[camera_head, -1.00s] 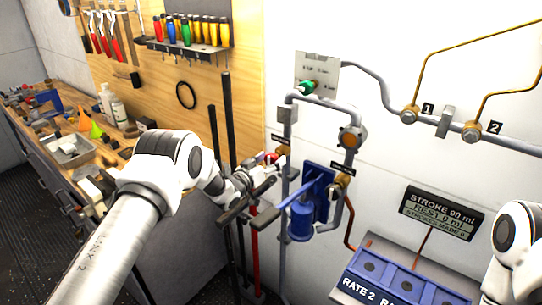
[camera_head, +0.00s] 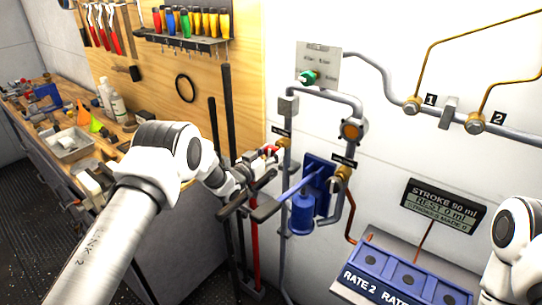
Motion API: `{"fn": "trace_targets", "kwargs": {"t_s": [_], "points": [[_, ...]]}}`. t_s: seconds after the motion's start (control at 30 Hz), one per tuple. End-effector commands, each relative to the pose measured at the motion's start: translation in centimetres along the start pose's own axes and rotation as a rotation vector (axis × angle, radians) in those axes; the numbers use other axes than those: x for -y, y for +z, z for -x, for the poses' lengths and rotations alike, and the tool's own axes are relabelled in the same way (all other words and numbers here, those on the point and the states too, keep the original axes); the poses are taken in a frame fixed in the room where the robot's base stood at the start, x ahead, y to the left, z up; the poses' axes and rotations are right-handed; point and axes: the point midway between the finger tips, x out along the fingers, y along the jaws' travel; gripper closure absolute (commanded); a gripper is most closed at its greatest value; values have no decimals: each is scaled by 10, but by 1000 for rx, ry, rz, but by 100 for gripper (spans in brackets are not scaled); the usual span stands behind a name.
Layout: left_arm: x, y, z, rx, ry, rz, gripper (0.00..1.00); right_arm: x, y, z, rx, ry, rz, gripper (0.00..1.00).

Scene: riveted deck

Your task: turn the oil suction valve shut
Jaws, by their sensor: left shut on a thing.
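A brass valve (camera_head: 284,143) with a small red handle (camera_head: 270,151) sits on the left grey pipe of the wall rig. A black label above it is too small to read, so I cannot confirm its name. My left gripper (camera_head: 266,160) is at the red handle, shut on it, and its fingers hide part of the handle. A second brass valve (camera_head: 343,173) is on the right pipe under another unreadable label. My right gripper is out of view; only a white link of my right arm shows at the right edge.
A blue hand pump (camera_head: 303,213) with a long lever (camera_head: 282,200) stands just right of my left gripper. A blue rack (camera_head: 405,280) and a stroke display (camera_head: 443,206) are lower right. A cluttered workbench (camera_head: 60,150) stands left.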

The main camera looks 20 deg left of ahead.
Motion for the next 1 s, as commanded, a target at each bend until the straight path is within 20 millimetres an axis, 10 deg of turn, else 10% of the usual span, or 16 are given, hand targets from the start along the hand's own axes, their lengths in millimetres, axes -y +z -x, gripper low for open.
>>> {"fn": "trace_targets", "kwargs": {"t_s": [1.0], "points": [[-2, 6, 0, -6, -3, -908, 86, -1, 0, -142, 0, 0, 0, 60]]}}
